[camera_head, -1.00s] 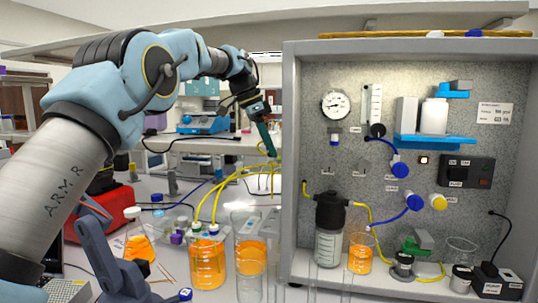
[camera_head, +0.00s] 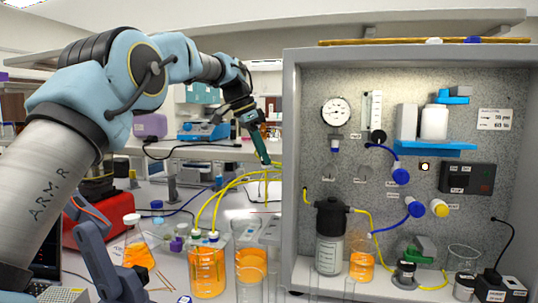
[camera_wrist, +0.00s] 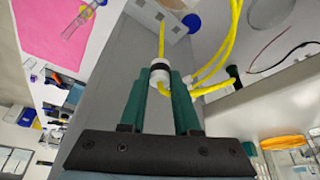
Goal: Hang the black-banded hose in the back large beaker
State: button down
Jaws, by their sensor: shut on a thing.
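My gripper (camera_head: 263,158) is above and behind the beakers, left of the rig panel. In the wrist view its green fingers (camera_wrist: 160,97) are shut on the white end of a yellow hose, and a black band (camera_wrist: 160,67) shows there. Yellow hoses (camera_head: 232,182) arc from the left beaker (camera_head: 207,275), which holds orange liquid, toward my gripper. Another large beaker with orange liquid (camera_head: 250,258) stands just right of it, below my gripper. Clear glassware overlaps it, so which beaker is the back one is hard to tell.
The rig cabinet's left edge (camera_head: 290,170) is close to the right of my gripper. A filter housing (camera_head: 329,240) and a small orange beaker (camera_head: 362,263) stand inside. A flask of orange liquid (camera_head: 138,245) is at left. Clear glassware crowds the front.

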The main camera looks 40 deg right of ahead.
jog(key=w+a+f+n+t+b, duration=0.1)
jog(key=w+a+f+n+b, duration=0.1)
jog(key=a+f+b, duration=0.3)
jog(key=shift+w+f+n+b, duration=0.25)
jog(key=shift+f+n+b, duration=0.25)
jog(key=shift+f+b, duration=0.55)
dwell(0.4)
